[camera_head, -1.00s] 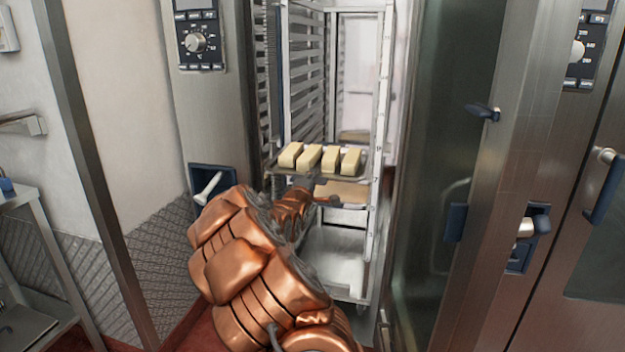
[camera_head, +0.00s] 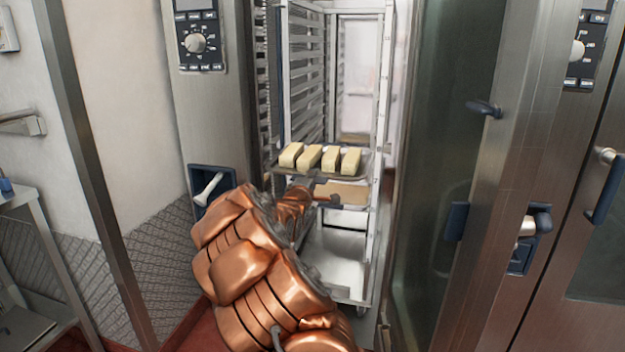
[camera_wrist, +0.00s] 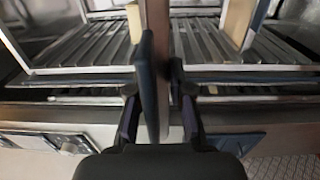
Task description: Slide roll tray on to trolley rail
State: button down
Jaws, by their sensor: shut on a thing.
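The roll tray (camera_head: 361,176) is a flat dark tray bearing several pale, block-shaped rolls (camera_head: 309,158). It is level in the opening of the metal trolley (camera_head: 378,130), with ladder-like rails (camera_head: 305,75) on the trolley's left side. Whether its edges rest on a rail pair cannot be told. My gripper (camera_head: 316,187) is at the tray's near edge, partly hidden by my copper-coloured arm. In the wrist view, my gripper (camera_wrist: 159,105) has its two dark fingers on either side of a narrow upright piece, shut on it; this fits the tray's edge.
A tan sheet (camera_head: 345,194) lies lower in the trolley. A steel cabinet with a dial (camera_head: 196,43) and a white lever handle (camera_head: 208,190) stands close on the left. A glass door (camera_head: 440,150) with blue handles stands close on the right.

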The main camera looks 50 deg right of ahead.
aim_at(319, 166)
jog(key=shift+x, duration=1)
jog(key=shift+w+d+r, duration=0.1)
jog(key=shift+w+d, duration=0.15)
jog(key=shift+d, duration=0.4)
jog(key=shift+x, duration=1.05)
jog(key=shift+d, duration=0.1)
jog(key=shift+x, duration=1.25)
jog(key=shift+w+d+f+p, duration=0.2)
jog(key=shift+d+p, duration=0.2)
jog(key=shift+d, duration=0.25)
jog(key=shift+w+d+r, duration=0.15)
jog(key=shift+d, duration=0.4)
